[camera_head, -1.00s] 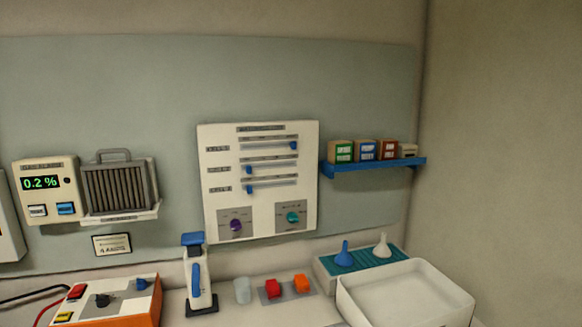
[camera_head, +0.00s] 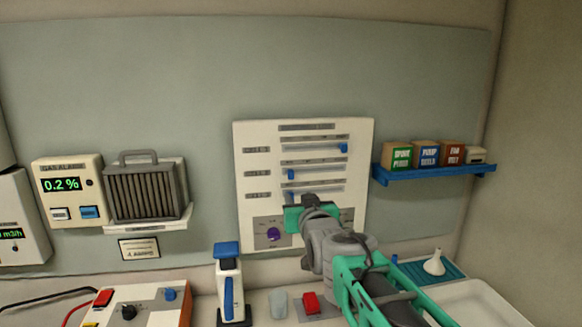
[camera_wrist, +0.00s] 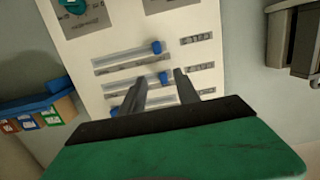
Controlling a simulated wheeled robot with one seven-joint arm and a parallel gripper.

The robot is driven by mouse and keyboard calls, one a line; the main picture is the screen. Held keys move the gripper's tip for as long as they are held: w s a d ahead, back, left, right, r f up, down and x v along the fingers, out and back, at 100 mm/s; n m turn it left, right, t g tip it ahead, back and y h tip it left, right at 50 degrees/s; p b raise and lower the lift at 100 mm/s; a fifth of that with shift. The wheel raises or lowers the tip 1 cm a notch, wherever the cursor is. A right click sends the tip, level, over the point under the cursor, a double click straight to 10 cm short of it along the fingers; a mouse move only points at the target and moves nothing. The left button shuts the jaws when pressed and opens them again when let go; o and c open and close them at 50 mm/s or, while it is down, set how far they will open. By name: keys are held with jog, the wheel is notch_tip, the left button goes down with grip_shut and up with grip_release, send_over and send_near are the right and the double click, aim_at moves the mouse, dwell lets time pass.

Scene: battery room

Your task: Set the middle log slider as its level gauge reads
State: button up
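The white log panel (camera_head: 245,215) hangs on the wall with three horizontal sliders. In the head view, the top slider's blue handle (camera_head: 343,147) is near its right end. The middle slider's handle (camera_head: 291,174) and the bottom slider's handle (camera_head: 291,195) are near their left ends. My gripper (camera_wrist: 161,75) is open at the panel. In the wrist view, where the panel appears inverted, the middle handle (camera_wrist: 165,77) shows between its two dark fingers, with no clear grip on it. My gripper hides the panel's lower right in the head view. I cannot identify the level gauge.
A purple knob (camera_head: 274,234) is below the sliders. A blue shelf (camera_head: 436,173) with several small boxes is right of the panel. A gas alarm (camera_head: 68,190) reads 0.2 %. A blue-and-white handheld device (camera_head: 230,285) stands below the panel.

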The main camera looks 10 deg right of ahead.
aim_at(291, 173)
jog(key=shift+t, duration=0.7)
jog(key=w+r+p, duration=0.1)
jog(key=w, duration=0.1)
jog(key=w+r+p, duration=0.1)
jog(key=w, duration=0.2)
jog(key=w+r+p, duration=0.1)
jog(key=w, duration=0.2)
jog(key=shift+r, duration=0.3)
jog(key=shift+w+f, duration=0.1)
jog(key=shift+w, duration=0.4)
jog(key=shift+c, duration=0.4)
grip_shut()
